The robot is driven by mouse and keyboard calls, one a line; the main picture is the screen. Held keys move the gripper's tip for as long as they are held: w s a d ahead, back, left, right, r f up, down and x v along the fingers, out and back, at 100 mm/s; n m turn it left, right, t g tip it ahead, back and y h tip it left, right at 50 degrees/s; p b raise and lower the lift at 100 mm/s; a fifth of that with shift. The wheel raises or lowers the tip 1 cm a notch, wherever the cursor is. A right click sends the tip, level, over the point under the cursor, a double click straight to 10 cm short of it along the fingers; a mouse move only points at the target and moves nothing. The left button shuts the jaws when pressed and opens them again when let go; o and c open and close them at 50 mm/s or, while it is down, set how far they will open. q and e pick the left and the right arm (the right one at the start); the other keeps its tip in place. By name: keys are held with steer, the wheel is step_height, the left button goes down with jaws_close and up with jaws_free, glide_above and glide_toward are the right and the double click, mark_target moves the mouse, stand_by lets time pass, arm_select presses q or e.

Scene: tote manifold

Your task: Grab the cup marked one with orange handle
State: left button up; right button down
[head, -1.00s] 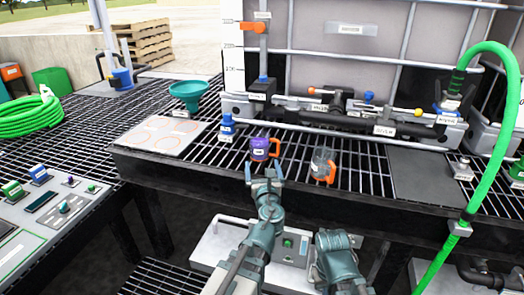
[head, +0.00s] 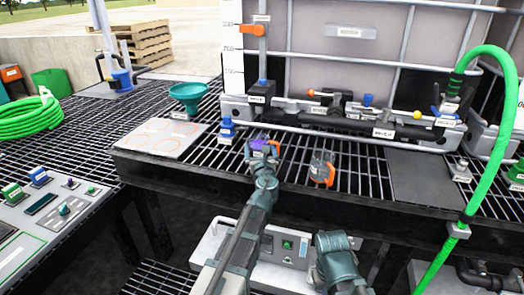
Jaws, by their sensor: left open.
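A purple cup (head: 259,144) with an orange handle stands on the black grating, largely hidden behind my left gripper (head: 262,152). That gripper is open, with its fingers at either side of the purple cup in this view; I cannot tell whether they touch it. A clear grey cup (head: 320,165) with an orange handle (head: 330,175) stands to the right, apart from the gripper. Its label is too small to read, and the purple cup's label is hidden. Part of my right arm shows at the bottom, but its gripper does not.
A blue bottle (head: 227,131) stands left of the purple cup. A white board with orange rings (head: 163,138) and a teal funnel (head: 188,95) lie farther left. A black pipe manifold (head: 345,118) runs behind the cups. A green hose (head: 492,140) hangs at right.

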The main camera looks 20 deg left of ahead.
arm_select(q)
steer(key=shift+w+a, duration=0.15)
steer(key=shift+w, duration=0.3)
steer(key=shift+s, duration=0.1)
jaws_close()
arm_select(e)
steer(key=shift+r, duration=0.1)
